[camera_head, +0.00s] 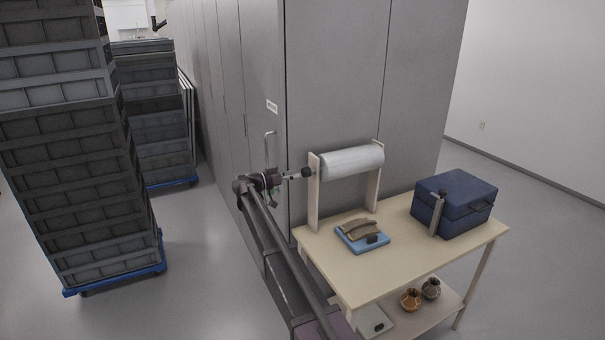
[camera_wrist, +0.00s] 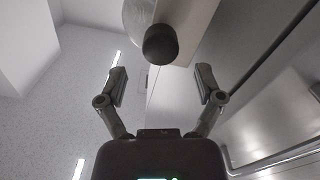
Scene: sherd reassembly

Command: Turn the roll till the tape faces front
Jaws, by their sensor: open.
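A pale grey-white roll (camera_head: 352,162) lies level between two light wooden uprights on the table. I cannot make out any tape on its visible side. A dark round knob (camera_head: 306,172) sits at the roll's left end, outside the left upright. In the wrist view the black knob (camera_wrist: 160,44) is end-on, slightly beyond my fingertips, with a bit of the clear-looking roll (camera_wrist: 138,14) behind it. My gripper (camera_wrist: 161,82) is open, one finger to each side below the knob, not touching it. In the head view my gripper (camera_head: 287,176) is just left of the knob.
The wooden table (camera_head: 400,255) carries a blue tray (camera_head: 345,240) with brown curved sherds and a navy case (camera_head: 453,200). Two small pots (camera_head: 411,299) stand on the lower shelf. Grey cabinets (camera_head: 325,70) with a handle rise close behind my arm. Stacked crates (camera_head: 75,150) stand left.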

